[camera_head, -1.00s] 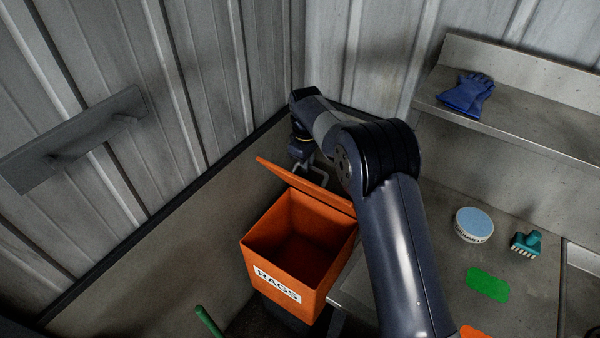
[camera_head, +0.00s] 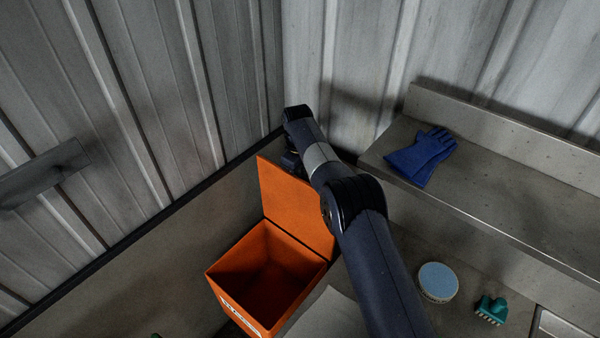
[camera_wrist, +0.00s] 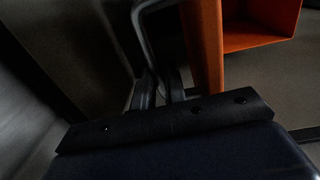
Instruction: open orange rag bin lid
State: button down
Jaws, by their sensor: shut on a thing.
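The orange rag bin (camera_head: 230,287) stands at lower centre in the head view, its empty-looking inside exposed. Its orange lid (camera_head: 290,206) stands raised steeply at the bin's back edge. In the wrist view the lid shows edge-on (camera_wrist: 203,45), with part of the bin (camera_wrist: 262,42) beyond it. My gripper (camera_wrist: 160,88) is shut on the lid's grey bar handle (camera_wrist: 142,28), on the lid's outer side. In the head view the lid and my arm hide the fingers and handle.
Corrugated metal walls close in behind and left, with a wall bracket (camera_head: 45,173) at left. A shelf at right holds a blue glove (camera_head: 420,157). Below it a round blue-topped tub (camera_head: 438,282) and a teal brush (camera_head: 492,309) stand on the bench.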

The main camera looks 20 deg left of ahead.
jog(key=shift+w+d+f, duration=0.45)
jog(key=shift+w+f, duration=0.1)
jog(key=shift+w, duration=0.05)
jog(key=c, duration=1.5)
grip_release()
jog(key=shift+r, duration=0.2)
jog(key=shift+o, duration=0.2)
jog(key=shift+a, duration=0.1)
jog(key=shift+r, duration=0.1)
notch_tip(320, 180, up, 7)
jog(key=shift+s+r, duration=0.15)
jog(key=shift+r, duration=0.05)
